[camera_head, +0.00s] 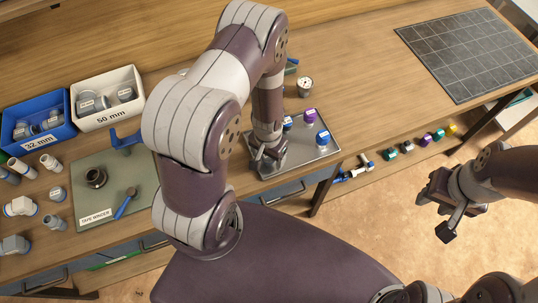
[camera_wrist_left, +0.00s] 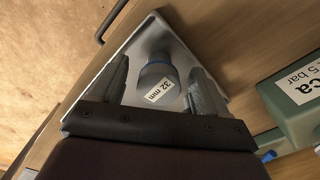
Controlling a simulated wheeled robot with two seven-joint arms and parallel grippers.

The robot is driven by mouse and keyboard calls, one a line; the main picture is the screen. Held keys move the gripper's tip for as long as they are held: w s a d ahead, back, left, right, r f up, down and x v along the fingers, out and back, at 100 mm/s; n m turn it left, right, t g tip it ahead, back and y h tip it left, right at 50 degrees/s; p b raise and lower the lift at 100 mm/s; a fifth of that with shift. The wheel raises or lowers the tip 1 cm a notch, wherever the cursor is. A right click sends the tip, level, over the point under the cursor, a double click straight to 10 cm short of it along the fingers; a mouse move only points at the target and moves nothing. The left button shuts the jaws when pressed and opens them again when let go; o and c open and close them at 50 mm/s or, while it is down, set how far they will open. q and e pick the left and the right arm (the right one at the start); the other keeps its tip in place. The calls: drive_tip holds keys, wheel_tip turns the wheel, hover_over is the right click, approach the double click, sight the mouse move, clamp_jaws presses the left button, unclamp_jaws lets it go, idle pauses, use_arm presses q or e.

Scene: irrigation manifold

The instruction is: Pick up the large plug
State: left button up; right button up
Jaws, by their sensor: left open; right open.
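A grey cylindrical fitting (camera_wrist_left: 160,75) with a blue ring and a "32 mm" label stands on the metal tray (camera_wrist_left: 150,35) in the left wrist view. My left gripper (camera_wrist_left: 158,90) is open, with one finger on each side of it; contact cannot be told. In the head view my left gripper (camera_head: 266,153) is low over the tray (camera_head: 295,158), and hides what is beneath it. Other fittings on the tray have blue (camera_head: 322,138) and purple (camera_head: 309,115) tops. No part is legibly marked as the large plug. My right gripper (camera_head: 437,213) is open and empty, off the table.
A blue "32 mm" bin (camera_head: 38,140) and a white "50 mm" bin (camera_head: 107,120) hold grey fittings at the left. A green mat (camera_head: 100,205) holds a dark ring and a blue-handled tool. A gauge (camera_head: 305,87) stands behind the tray. A dark grid panel (camera_head: 468,55) lies far right.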

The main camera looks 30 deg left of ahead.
use_arm(q)
drive_tip(key=c, duration=1.1)
drive_tip(key=shift+c, duration=0.2)
